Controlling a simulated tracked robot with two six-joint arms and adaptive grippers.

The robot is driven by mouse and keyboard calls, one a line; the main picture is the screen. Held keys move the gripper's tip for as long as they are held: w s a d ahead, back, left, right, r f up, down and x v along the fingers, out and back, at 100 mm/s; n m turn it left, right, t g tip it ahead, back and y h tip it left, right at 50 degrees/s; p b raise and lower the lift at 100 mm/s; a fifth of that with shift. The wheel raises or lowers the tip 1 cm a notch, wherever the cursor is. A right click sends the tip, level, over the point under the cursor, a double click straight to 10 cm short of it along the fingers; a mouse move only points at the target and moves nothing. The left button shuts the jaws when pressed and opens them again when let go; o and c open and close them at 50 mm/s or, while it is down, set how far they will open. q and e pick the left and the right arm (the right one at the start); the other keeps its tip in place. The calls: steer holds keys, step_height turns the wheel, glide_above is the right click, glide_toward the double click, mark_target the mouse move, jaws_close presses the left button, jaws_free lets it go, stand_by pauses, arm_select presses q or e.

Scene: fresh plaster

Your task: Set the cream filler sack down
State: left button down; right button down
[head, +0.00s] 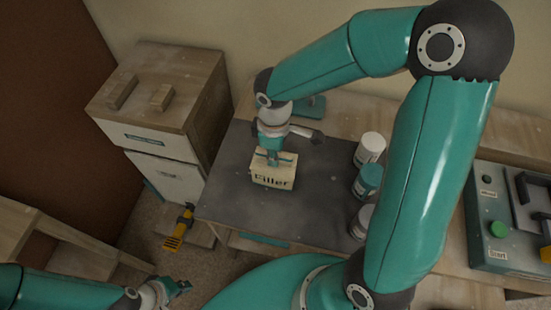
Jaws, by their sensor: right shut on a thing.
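The cream filler sack (273,181) is a small block-like bag with "Filler" printed on its front. It is upright over the dark grey top of the workbench (300,222), left of several cans. My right gripper (273,158) comes down from above and is shut on the top of the sack. I cannot tell whether the sack's base touches the dark top or hangs just above it. My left gripper (180,288) is low at the bottom left, away from the sack, with nothing visible in it; its jaw opening is too small to judge.
A white can (369,149), a teal can (367,181) and a grey can (361,222) stand right of the sack. A wooden-topped cabinet (165,85) is at left, a yellow tool (178,228) below it. A control box (497,238) is at far right. The dark top's front is clear.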

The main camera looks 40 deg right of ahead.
steer(key=shift+f, duration=1.5)
steer(key=shift+f, duration=0.15)
steer(key=c, duration=1.2)
jaws_free()
step_height(320, 180, up, 12)
steer(key=shift+r, duration=0.15)
